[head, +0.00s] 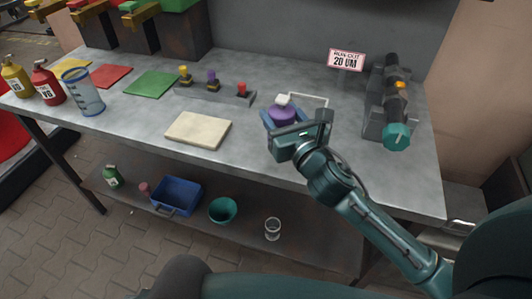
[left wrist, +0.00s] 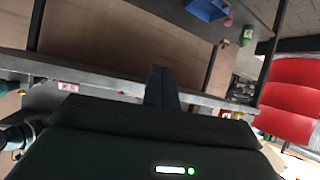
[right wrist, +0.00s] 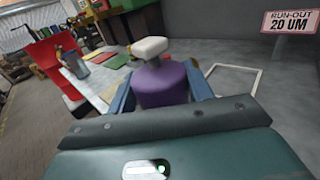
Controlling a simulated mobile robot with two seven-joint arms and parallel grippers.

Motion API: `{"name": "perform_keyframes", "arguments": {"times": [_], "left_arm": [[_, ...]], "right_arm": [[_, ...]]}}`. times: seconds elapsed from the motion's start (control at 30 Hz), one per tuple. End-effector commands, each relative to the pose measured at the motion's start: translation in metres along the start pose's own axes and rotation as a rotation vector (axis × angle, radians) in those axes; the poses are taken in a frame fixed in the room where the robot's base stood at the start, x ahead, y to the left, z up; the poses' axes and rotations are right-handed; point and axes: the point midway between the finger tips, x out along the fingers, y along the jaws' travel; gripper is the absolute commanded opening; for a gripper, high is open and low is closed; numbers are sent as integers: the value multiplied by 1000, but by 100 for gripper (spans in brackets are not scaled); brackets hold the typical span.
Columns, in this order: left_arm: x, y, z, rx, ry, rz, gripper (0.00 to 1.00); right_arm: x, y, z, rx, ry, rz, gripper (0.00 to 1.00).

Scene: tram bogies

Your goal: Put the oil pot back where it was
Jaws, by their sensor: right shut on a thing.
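The oil pot, a purple pot (head: 283,115) with a white top, is between the blue fingers of my right gripper (head: 286,120), over the right half of the bench. In the right wrist view the purple pot (right wrist: 163,86) stands upright between both fingers. Its base is hidden, so I cannot tell whether it touches the bench. A white rectangular outline (head: 326,103) lies on the bench just behind and right of it, partly hidden by the gripper. My left gripper (left wrist: 162,86) shows only in the left wrist view, its dark fingers together and empty.
A dark fixture with a teal knob (head: 397,137) and a run-out sign (head: 346,60) stand to the right. A cream board (head: 198,130), a row of coloured knobs (head: 213,84), green and red mats, a clear beaker (head: 84,92) and bottles occupy the left. The front right bench is clear.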

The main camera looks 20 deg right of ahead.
Motion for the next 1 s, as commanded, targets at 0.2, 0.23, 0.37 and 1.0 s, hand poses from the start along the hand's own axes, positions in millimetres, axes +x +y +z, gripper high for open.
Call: {"name": "perform_keyframes", "arguments": {"times": [0.2, 0.23, 0.37, 1.0], "left_arm": [[5, 7, 3, -7, 26, 22, 0], [4, 8, 3, -7, 27, 25, 0], [4, 11, 5, -9, 30, 33, 0], [11, 5, 12, -36, 44, 31, 0]], "right_arm": [[44, 4, 18, -14, -6, 58, 24], [47, 4, 19, -14, -4, 63, 24], [52, 5, 8, -11, 2, 72, 24], [52, 4, -76, -12, -1, 72, 24]]}}
